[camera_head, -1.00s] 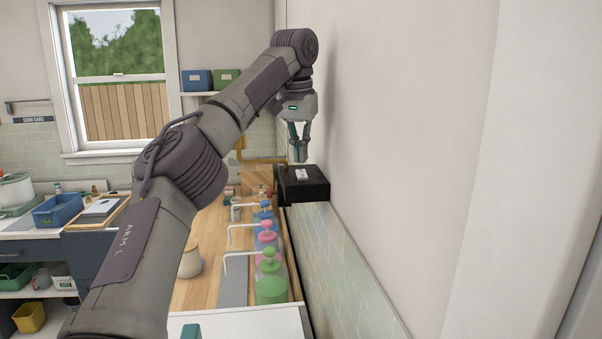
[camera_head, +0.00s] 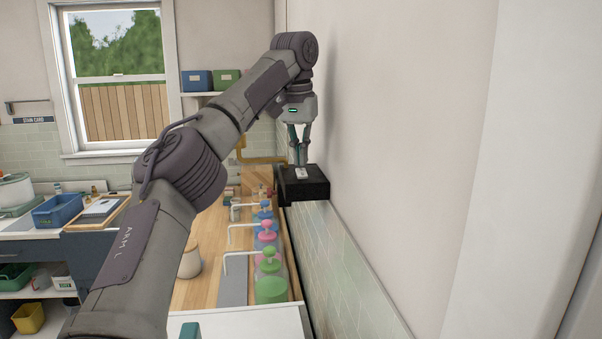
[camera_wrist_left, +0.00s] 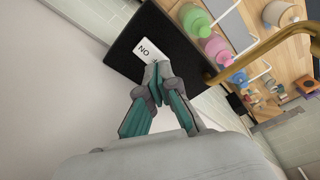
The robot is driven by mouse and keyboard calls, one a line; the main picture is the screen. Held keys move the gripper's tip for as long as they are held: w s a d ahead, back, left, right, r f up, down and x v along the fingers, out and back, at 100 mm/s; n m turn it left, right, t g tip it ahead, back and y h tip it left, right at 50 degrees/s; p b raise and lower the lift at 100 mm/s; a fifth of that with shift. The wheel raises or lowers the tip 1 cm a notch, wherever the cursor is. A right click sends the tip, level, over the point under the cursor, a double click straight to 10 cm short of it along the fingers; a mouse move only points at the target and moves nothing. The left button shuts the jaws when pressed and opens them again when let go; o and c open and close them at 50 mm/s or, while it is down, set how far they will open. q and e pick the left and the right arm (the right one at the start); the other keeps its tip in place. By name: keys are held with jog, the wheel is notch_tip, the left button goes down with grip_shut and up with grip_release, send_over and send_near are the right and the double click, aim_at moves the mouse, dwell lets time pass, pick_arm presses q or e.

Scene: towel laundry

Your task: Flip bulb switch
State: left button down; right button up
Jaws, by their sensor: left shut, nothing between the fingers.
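A black switch box (camera_head: 303,188) is mounted on the right wall above the counter. My right gripper is not in view.
Green, pink and blue pump bottles (camera_head: 269,261) stand on the wooden counter (camera_head: 205,288) below the box. A brass pipe (camera_head: 262,160) runs close behind the gripper. The wall lies close on the right.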

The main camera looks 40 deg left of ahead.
aim_at(300, 169)
pick_arm(q)
jog(key=shift+f+b, duration=0.45)
jog(key=shift+f, duration=0.3)
notch_tip(300, 169, up, 2)
jog(key=p, duration=0.3)
jog(key=shift+r, duration=2.55)
